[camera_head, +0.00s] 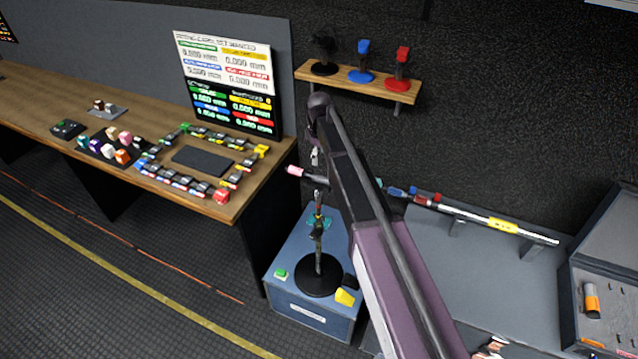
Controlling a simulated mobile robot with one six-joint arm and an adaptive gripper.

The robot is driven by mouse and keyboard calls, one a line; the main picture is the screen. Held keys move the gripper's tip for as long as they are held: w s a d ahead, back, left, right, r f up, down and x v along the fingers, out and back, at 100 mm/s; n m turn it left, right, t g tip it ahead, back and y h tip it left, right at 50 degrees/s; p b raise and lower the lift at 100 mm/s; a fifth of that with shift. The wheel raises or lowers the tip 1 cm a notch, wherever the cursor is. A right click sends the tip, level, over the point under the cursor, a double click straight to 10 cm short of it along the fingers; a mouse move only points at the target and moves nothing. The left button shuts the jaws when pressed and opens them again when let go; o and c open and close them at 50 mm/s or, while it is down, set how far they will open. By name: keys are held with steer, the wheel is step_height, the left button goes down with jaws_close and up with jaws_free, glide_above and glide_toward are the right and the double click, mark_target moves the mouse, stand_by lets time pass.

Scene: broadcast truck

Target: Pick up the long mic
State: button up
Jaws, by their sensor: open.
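A long thin rod (480,217), which looks like the long mic, lies along the back of the grey bench at right. It has a yellow label, red and blue parts and a silver far end. My gripper (316,157) is open at the end of my arm, small and partly hidden, close above the dark piece. I cannot tell whether it touches it.
A blue box (285,255) below carries a stand with a round black base (318,276), and green and yellow blocks. A wall shelf (340,79) holds black, blue and red items. A wooden desk (60,95) with control panels and a screen (228,85) is at left.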

mark_target(319, 176)
steer(key=shift+f+b, duration=1.85)
steer(key=shift+f, duration=0.3)
steer(key=shift+f, duration=0.15)
steer(key=f+b, duration=0.5)
steer(key=shift+s, duration=0.2)
jaws_close()
